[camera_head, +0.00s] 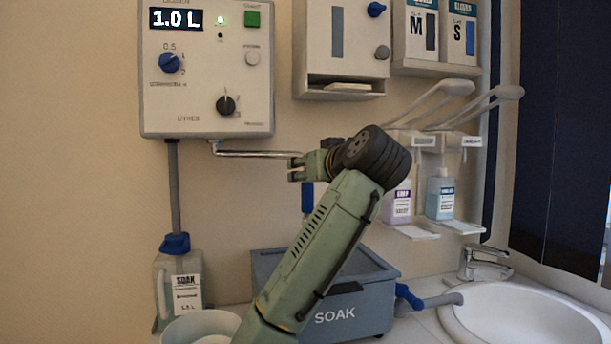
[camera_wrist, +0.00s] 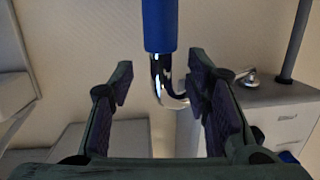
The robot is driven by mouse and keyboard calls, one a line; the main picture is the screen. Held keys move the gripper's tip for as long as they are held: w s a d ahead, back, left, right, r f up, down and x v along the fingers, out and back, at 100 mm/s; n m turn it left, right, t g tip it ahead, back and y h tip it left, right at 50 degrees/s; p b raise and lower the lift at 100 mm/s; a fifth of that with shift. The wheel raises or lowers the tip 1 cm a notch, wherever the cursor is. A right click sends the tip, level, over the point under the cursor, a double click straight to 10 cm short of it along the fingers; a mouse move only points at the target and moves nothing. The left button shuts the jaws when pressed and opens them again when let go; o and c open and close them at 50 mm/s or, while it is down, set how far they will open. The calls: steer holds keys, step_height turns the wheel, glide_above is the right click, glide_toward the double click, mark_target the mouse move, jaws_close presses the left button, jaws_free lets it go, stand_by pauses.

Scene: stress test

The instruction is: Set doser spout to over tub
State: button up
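The doser (camera_head: 207,65) is a wall box showing 1.0 L. Its chrome spout (camera_head: 255,154) runs right from the box's underside to a hanging blue sleeve (camera_head: 307,198). My gripper (camera_head: 300,168) is at the spout's outer bend. In the wrist view, the chrome bend (camera_wrist: 163,80) and blue sleeve (camera_wrist: 159,25) lie between my two separated fingers (camera_wrist: 158,88), with gaps showing beside the chrome. The blue-grey tub (camera_head: 335,316), labelled SOAK, stands below. The sleeve appears above its back left part, but depth is unclear. My arm hides part of the tub.
A white bowl (camera_head: 196,328) and a SOAK jug (camera_head: 180,288) stand left of the tub. A sink (camera_head: 525,315) with a tap is at right. Wall dispensers (camera_head: 442,190) with long levers are right of my arm. The wall left of the doser is clear.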

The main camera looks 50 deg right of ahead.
steer(key=f+b+v, duration=0.1)
steer(key=b+v, duration=0.2)
steer(key=v, duration=0.7)
steer(key=shift+s+d, duration=0.2)
steer(key=shift+s, duration=0.2)
steer(key=shift+r, duration=0.15)
stand_by(0.7)
